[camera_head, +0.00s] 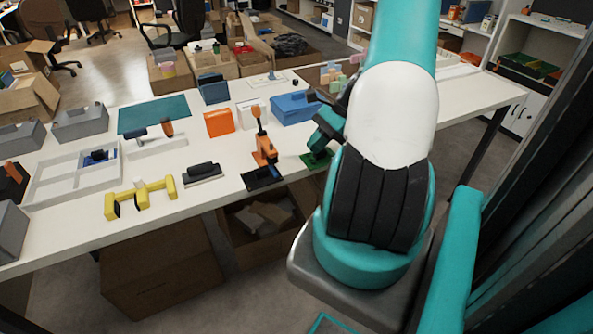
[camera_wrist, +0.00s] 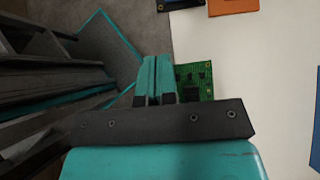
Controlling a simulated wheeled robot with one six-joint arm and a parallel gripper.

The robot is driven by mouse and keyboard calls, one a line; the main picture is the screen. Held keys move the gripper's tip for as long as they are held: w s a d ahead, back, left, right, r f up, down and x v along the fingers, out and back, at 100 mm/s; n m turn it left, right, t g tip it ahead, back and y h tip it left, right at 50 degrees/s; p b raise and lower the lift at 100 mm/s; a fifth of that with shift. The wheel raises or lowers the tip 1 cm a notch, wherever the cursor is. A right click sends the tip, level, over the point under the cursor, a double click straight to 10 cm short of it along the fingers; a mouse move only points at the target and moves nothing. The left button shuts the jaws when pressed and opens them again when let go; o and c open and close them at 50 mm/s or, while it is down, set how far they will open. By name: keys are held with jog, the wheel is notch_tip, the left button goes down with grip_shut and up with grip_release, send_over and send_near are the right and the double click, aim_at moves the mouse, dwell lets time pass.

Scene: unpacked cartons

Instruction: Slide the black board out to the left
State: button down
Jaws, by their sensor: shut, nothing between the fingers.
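A black board (camera_head: 263,178) lies at the table's front edge in the head view, beneath and in front of an upright orange clamp-like device (camera_head: 264,150). Part of a dark board (camera_wrist: 180,4) shows at the top of the wrist view, beside an orange part (camera_wrist: 232,6); both are cut off by the frame. My gripper (camera_wrist: 156,62) is shut and empty, with its fingers together. In the head view it is to the right of the black board, apart from it. A green circuit board (camera_wrist: 207,76) is beside and partly behind my fingers; it also shows in the head view (camera_head: 316,160).
A black-topped block (camera_head: 203,172) and a yellow tool (camera_head: 142,196) lie left of the black board on the white table (camera_head: 222,183). An orange box (camera_head: 219,122) and blue case (camera_head: 295,107) stand behind. Open cartons (camera_head: 262,228) are below the front edge.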

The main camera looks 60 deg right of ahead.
aim_at(292, 172)
jog(key=x, duration=0.9)
jog(key=shift+w+a+f, duration=0.1)
jog(key=shift+a+f, duration=0.15)
jog(key=shift+f, duration=0.05)
jog(key=shift+p, duration=0.3)
